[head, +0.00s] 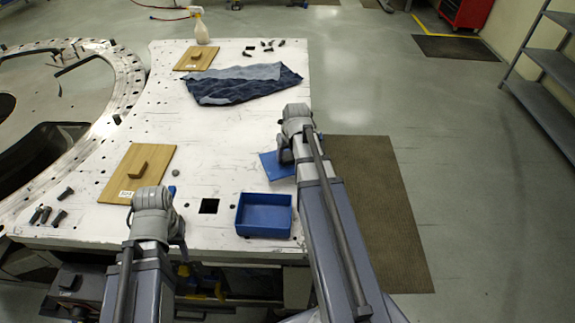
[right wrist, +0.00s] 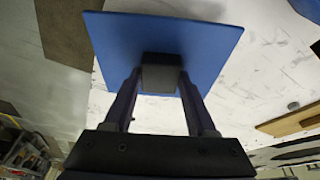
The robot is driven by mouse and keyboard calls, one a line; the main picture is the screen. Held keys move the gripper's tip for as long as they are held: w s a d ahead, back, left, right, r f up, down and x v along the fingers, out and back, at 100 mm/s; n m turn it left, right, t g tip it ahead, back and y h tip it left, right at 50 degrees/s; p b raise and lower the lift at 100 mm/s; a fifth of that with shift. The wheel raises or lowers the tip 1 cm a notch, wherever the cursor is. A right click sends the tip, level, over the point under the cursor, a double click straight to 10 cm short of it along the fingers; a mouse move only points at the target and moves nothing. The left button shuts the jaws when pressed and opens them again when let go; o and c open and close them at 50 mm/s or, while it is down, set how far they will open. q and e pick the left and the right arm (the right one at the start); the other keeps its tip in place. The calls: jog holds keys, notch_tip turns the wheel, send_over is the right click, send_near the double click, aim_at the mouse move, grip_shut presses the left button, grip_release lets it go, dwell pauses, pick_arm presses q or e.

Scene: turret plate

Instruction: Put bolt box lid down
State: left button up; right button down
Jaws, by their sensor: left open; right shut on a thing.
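The blue bolt box lid (head: 273,168) is above the table's right edge, behind the box, partly hidden by my right arm in the head view. In the right wrist view the lid (right wrist: 192,38) is a flat blue square with a dark block handle (right wrist: 160,73). My right gripper (right wrist: 158,82) is shut on that handle. I cannot tell whether the lid touches the table. The blue bolt box (head: 264,231) stands uncovered at the table's front edge and looks empty. My left gripper (head: 160,190) is at the front, left of the box; its fingers are mostly hidden.
On the white table (head: 225,135) are a near wooden board (head: 118,187), a far wooden board (head: 187,63), a dark blue cloth (head: 240,88), a spray bottle (head: 200,28) and several loose bolts (head: 45,214). The table middle is clear.

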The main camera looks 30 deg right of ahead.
aim_at(288, 158)
jog(key=shift+f+b, duration=1.7)
jog(key=shift+f, duration=0.1)
jog(key=shift+f, duration=0.25)
jog(key=shift+c, duration=1)
grip_release()
jog(key=shift+r, duration=0.1)
jog(key=p+v, duration=1.1)
jog(key=v, duration=0.1)
jog(key=shift+r, duration=0.15)
